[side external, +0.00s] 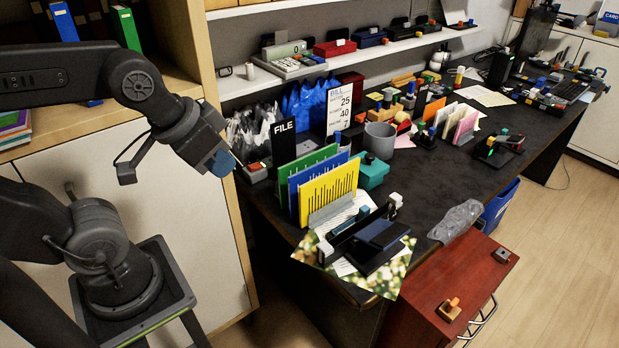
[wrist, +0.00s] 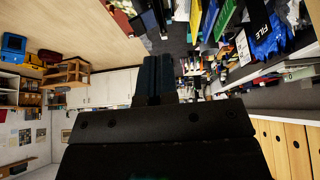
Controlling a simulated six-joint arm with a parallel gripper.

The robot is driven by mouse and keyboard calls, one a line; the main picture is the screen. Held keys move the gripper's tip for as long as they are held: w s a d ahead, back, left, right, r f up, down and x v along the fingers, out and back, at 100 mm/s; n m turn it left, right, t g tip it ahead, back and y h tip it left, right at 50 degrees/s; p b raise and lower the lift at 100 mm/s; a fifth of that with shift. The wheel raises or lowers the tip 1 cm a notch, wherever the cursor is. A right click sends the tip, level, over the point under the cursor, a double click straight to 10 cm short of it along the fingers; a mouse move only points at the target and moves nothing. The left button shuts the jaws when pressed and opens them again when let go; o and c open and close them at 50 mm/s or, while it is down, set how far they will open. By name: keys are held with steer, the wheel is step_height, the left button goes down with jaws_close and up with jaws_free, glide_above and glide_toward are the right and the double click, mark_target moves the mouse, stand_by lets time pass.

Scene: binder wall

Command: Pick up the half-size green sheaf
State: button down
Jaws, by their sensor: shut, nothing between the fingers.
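A green sheaf with dark marks (side external: 305,163) stands in a row of upright sheaves near the desk's left end. A blue sheaf (side external: 296,185) and a yellow sheaf (side external: 329,191) stand in front of it and hide its lower part. In the wrist view a green strip (wrist: 226,17) at the top right appears to be the same sheaf. My gripper (side external: 222,163) is left of the row, apart from it, over the desk's left edge. Its fingers also show in the wrist view (wrist: 153,77), shut and empty.
A black FILE board (side external: 284,143) and a BILL sign (side external: 339,105) stand behind the row. A teal box (side external: 373,172) and a grey cup (side external: 380,139) are to its right. A shelf (side external: 239,85) runs above. The desk's middle (side external: 430,180) is clear.

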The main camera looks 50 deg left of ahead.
steer(key=c, duration=1.8)
jaws_free()
steer(key=shift+c, duration=0.2)
steer(key=o, duration=0.7)
steer(key=g, duration=0.6)
glide_above(309, 165)
step_height(309, 165, down, 12)
steer(key=f, duration=1.4)
steer(key=shift+w+a+f, duration=0.15)
steer(key=shift+a+f, duration=0.05)
steer(key=shift+f, duration=0.05)
steer(key=shift+f, duration=0.25)
steer(key=shift+c, duration=0.2)
